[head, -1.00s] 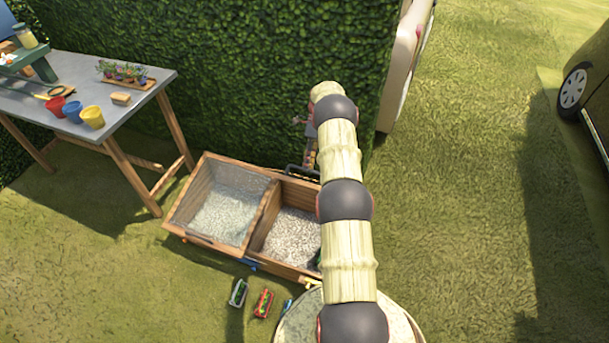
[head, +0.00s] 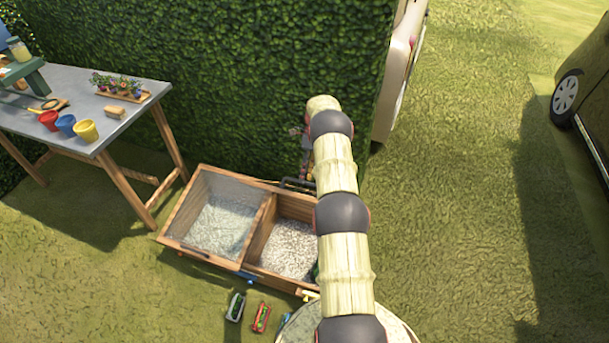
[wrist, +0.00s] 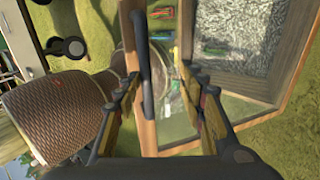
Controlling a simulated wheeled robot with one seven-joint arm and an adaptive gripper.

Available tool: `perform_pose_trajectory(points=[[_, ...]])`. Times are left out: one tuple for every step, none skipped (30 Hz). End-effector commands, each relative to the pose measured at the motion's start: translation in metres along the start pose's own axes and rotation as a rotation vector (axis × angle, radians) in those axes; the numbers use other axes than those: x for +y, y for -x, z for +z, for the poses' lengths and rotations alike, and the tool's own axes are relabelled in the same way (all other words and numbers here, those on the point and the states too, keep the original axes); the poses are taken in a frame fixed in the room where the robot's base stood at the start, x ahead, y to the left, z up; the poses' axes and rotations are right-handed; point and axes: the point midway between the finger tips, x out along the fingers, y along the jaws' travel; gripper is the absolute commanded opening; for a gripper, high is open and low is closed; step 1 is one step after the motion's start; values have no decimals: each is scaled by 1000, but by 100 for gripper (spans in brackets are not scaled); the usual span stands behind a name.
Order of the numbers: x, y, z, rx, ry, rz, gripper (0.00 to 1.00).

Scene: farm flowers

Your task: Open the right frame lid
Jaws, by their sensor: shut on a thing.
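The wooden frame box (head: 208,257) stands on the grass by the hedge, with two gravel-filled compartments. Its left lid (head: 225,195), a clear pane, lies down over the left compartment. The right compartment (head: 290,245) looks uncovered in the head view. In the wrist view the right frame lid (wrist: 148,130) shows as a wooden rail with a dark handle (wrist: 143,65) and a clear pane. My gripper (wrist: 165,100) has its fingers on either side of this rail and is shut on the lid. In the head view my arm hides much of the lid.
A table (head: 85,85) with coloured pots stands at the left. Small green (head: 235,307) and red (head: 262,317) items lie on the grass before the box. The hedge (head: 220,80) is close behind it. Open grass lies to the right, with a dark vehicle (head: 590,105) beyond.

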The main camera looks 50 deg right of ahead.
Motion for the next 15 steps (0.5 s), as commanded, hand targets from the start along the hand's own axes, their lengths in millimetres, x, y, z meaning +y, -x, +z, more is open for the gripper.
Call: perform_pose_trajectory(points=[[-2,-2,-2,2,-2,-3,30],[-2,-2,-2,2,-2,-3,30],[-2,-1,-2,2,-2,-3,30],[-2,-1,-2,2,-2,-3,30],[-2,-1,-2,2,-2,-3,30],[-2,-1,-2,2,-1,-3,30],[-2,0,-2,1,-1,-3,30],[-1,0,-2,1,-1,-3,30],[-1,0,-2,1,-1,-3,30],[-1,0,-1,1,-1,-3,30],[-1,0,-1,1,-1,-4,30],[-1,2,-1,1,-1,-4,30],[-2,3,-1,0,-1,-5,30],[-2,6,-1,0,-1,-5,30],[-2,9,-1,-1,-1,-6,30]])
